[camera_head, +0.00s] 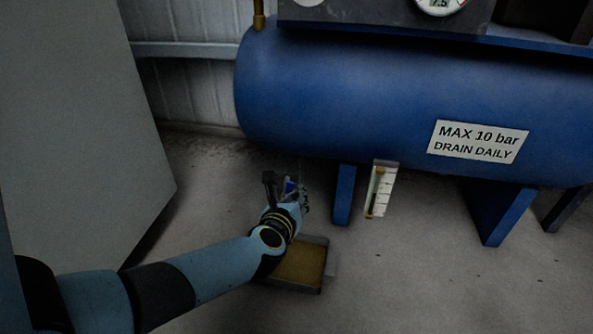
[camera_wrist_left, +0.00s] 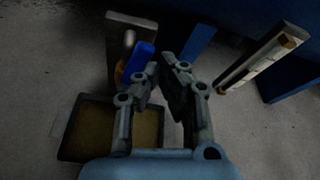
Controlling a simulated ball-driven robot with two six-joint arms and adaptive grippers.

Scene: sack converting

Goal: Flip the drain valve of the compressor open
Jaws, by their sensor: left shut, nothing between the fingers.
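The compressor's blue tank (camera_head: 400,85) lies across the upper part of the head view. The drain valve's blue lever (camera_head: 290,186) shows small below the tank's left part, partly hidden by my left gripper (camera_head: 304,194). In the left wrist view the blue lever (camera_wrist_left: 140,59) stands tilted beside a brass-coloured body (camera_wrist_left: 120,73), in front of a grey plate (camera_wrist_left: 124,28). My left gripper (camera_wrist_left: 160,65) is shut and empty, its fingertips just right of the lever. Whether they touch the lever I cannot tell. My right gripper is not in view.
A shallow tray (camera_head: 324,262) with a brown inside lies on the floor under my left wrist. A white scale strip with brass ends (camera_head: 381,190) and a blue tank leg (camera_head: 343,195) stand right of the gripper. A large grey panel (camera_head: 80,130) fills the left.

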